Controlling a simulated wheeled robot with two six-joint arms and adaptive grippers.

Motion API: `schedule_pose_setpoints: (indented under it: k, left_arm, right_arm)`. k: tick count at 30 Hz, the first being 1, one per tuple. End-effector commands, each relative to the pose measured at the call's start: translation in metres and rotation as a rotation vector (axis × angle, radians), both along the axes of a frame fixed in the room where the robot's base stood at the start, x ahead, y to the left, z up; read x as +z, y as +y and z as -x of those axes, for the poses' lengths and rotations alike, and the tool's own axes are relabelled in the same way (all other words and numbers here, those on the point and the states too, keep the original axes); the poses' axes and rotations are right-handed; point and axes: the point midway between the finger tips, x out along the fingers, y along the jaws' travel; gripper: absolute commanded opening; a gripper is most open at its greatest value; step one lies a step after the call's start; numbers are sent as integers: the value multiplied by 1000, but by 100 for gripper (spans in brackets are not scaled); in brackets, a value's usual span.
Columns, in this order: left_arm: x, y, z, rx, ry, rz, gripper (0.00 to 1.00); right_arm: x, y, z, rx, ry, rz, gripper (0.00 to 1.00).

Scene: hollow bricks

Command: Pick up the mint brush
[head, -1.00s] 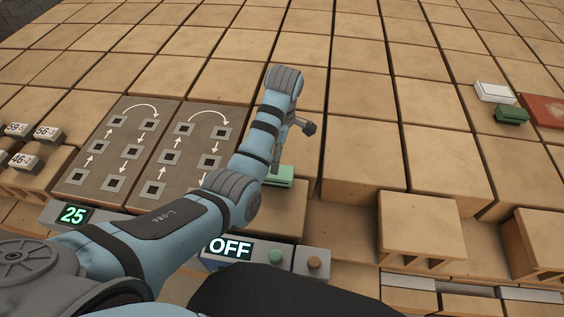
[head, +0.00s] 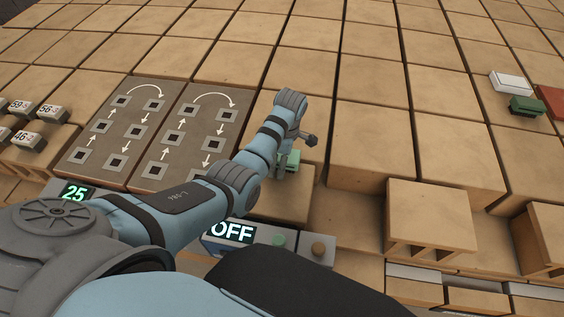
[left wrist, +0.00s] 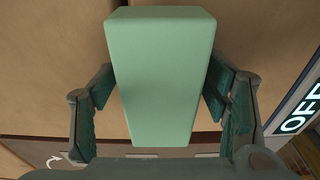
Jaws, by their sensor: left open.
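The mint brush (head: 292,158) is a pale green block on a tan brick just behind the OFF console, partly hidden by my left arm in the head view. In the left wrist view the mint brush (left wrist: 160,75) fills the middle. My left gripper (left wrist: 160,92) is open, with one dark green finger on each side of the brush. In the head view the left gripper (head: 285,165) points down at the brush. My right gripper is not in view.
A white block (head: 511,82) and a dark green block (head: 527,107) lie far right, near a red plate (head: 553,101).

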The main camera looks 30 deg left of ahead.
Motion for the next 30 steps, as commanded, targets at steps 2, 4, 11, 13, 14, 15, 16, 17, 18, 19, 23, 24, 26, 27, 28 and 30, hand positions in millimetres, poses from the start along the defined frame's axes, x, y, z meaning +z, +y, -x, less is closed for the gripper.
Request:
schedule_pose_setpoints:
  k: [2,4,11,13,14,15,16,17,18,19,23,24,26,27,28,30]
  left_arm:
    - [4,0,0,0,-1,0,67]
    - [4,0,0,-1,-1,0,56]
    - [5,-1,0,-1,-1,1,19]
    - [5,-1,0,-1,-1,1,13]
    - [5,-1,0,-1,-1,1,13]
    - [5,-1,0,-1,-1,1,13]
    - [5,-1,0,-1,-1,1,13]
    - [5,-1,0,-1,-1,1,13]
    - [5,-1,0,-1,-1,1,13]
    - [5,-1,0,-1,-1,1,13]
    - [9,-1,-1,-1,-1,1,13]
    - [11,-1,-1,-2,-1,1,13]
    - [15,-1,-1,-2,-1,1,13]
    - [19,-1,-1,-3,-1,1,13]
    - [22,-2,-1,-3,-1,1,13]
    - [27,-2,-1,-4,-2,1,13]
  right_arm:
    - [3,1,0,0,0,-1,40]
    - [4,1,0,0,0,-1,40]
    - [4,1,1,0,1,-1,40]
    - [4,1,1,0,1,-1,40]
    - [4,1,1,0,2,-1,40]
    - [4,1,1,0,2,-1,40]
    - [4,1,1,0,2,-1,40]
    - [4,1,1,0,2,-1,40]
    - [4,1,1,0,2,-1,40]
    - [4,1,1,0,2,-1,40]
    - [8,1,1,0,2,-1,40]
    - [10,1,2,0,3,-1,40]
    - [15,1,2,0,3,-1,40]
    - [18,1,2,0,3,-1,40]
    - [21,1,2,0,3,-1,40]
    - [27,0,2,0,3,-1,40]
